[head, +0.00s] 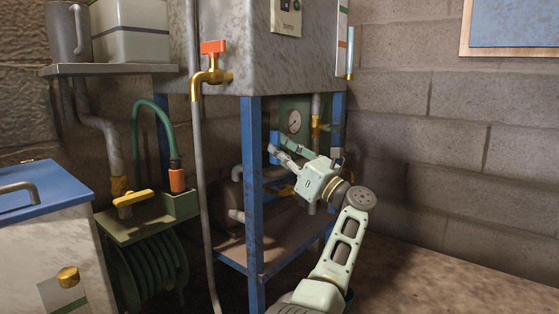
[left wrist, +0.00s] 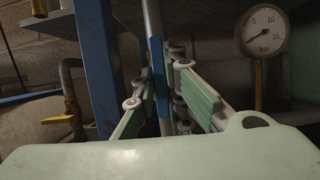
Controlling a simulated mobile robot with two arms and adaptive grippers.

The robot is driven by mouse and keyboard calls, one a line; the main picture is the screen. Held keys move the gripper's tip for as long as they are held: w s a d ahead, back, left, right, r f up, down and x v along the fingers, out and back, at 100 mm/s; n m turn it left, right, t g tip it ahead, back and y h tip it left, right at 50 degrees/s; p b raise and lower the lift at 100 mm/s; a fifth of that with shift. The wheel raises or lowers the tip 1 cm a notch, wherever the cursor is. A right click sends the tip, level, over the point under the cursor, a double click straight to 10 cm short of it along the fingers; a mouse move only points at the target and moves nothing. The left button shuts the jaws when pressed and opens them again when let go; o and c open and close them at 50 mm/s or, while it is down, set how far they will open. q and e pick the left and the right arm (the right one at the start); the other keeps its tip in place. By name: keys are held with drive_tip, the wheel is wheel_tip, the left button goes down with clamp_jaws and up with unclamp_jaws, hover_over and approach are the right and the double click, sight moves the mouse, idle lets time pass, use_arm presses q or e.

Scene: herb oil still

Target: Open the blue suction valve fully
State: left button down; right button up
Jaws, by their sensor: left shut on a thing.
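The blue valve handle (head: 274,147) shows in the head view inside the blue-legged stand, at the tips of my left gripper (head: 279,149). In the left wrist view the blue handle (left wrist: 160,76) stands upright between the fingers of my left gripper (left wrist: 160,85), in front of a grey pipe. My left gripper is shut on this handle. My right gripper is in neither view.
A blue stand leg (head: 252,200) rises just left of my gripper. A pressure gauge (head: 294,121) is close behind, and also shows in the left wrist view (left wrist: 264,32). An orange-handled tap (head: 213,47) and a yellow-handled valve (head: 133,198) are further left. Floor at right is clear.

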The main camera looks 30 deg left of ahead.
use_arm(q)
drive_tip(key=shift+f+n+g, duration=0.15)
drive_tip(key=shift+n+g, duration=0.25)
drive_tip(key=shift+n, duration=0.2)
drive_tip(key=c, duration=1.8)
unclamp_jaws()
drive_tip(key=shift+d, duration=0.15)
drive_tip(key=v, duration=1.1)
drive_tip(key=shift+d, duration=0.4)
